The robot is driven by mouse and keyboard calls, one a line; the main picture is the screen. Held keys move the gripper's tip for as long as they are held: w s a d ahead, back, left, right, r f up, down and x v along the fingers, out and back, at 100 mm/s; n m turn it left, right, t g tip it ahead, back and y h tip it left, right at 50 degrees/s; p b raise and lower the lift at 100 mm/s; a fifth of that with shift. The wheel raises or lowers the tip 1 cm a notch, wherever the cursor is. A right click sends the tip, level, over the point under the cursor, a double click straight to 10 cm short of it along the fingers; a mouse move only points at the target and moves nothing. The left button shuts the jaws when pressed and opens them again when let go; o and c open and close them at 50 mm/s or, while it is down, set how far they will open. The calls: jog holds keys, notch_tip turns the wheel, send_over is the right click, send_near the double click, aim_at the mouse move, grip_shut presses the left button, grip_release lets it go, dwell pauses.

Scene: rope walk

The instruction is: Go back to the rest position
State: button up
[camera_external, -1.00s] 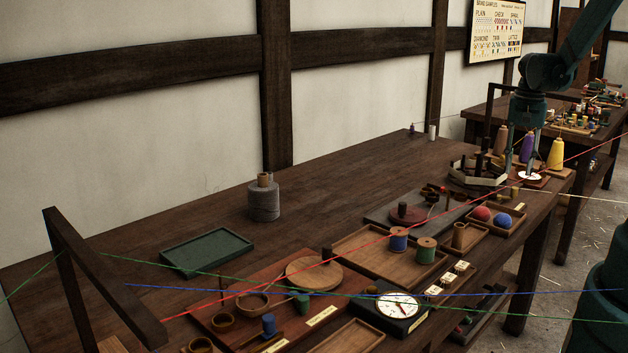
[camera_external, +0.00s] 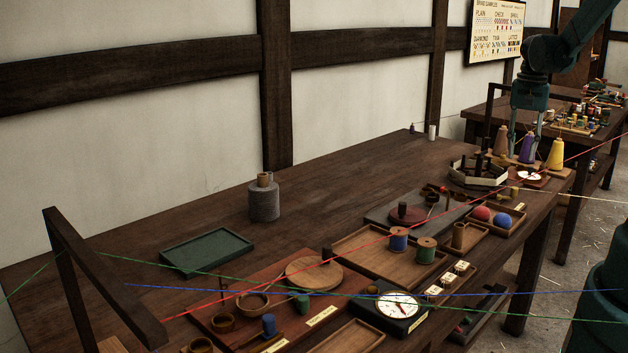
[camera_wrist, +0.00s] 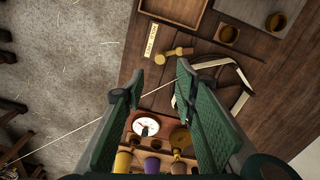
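My gripper (camera_external: 526,152) hangs from the teal arm at the back right in the external view, over the far end of the long bench. In the wrist view my gripper (camera_wrist: 161,74) has its two green fingers well apart, with no object held between them. Below it stand a yellow cone (camera_external: 556,154), a purple cone (camera_external: 527,147) and a small white dial (camera_external: 529,176). The dial also shows between the fingers in the wrist view (camera_wrist: 145,127). The rest position is not marked in either view.
Coloured cords cross above the bench, including a red cord (camera_external: 300,269). A dark polygonal holder (camera_external: 478,178) and a tray with red and blue balls stand nearby. The rear middle of the bench (camera_external: 350,190) is clear. A second bench stands behind.

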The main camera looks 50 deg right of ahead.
dwell(0.3)
jog(key=w+a+r+n+t, duration=0.1)
jog(key=a+r+n, duration=0.1)
jog(key=a+r, duration=0.35)
jog(key=w+a+r+n+t+h, duration=0.1)
jog(key=w+a+r+n, duration=0.15)
jog(key=a, duration=0.65)
jog(key=w+a+r+n+t, duration=0.1)
jog(key=a+r+n, duration=0.2)
jog(key=a, duration=0.5)
jog(key=s+a+r+n+t, duration=0.2)
jog(key=s+a+n, duration=0.1)
jog(key=a, duration=0.7)
jog(key=s+a+r+n+t+y, duration=0.1)
jog(key=s+a+n, duration=0.3)
jog(key=a, duration=0.6)
jog(key=shift+a+r+t, duration=0.35)
jog(key=shift+r+t, duration=0.05)
jog(key=shift+t, duration=0.2)
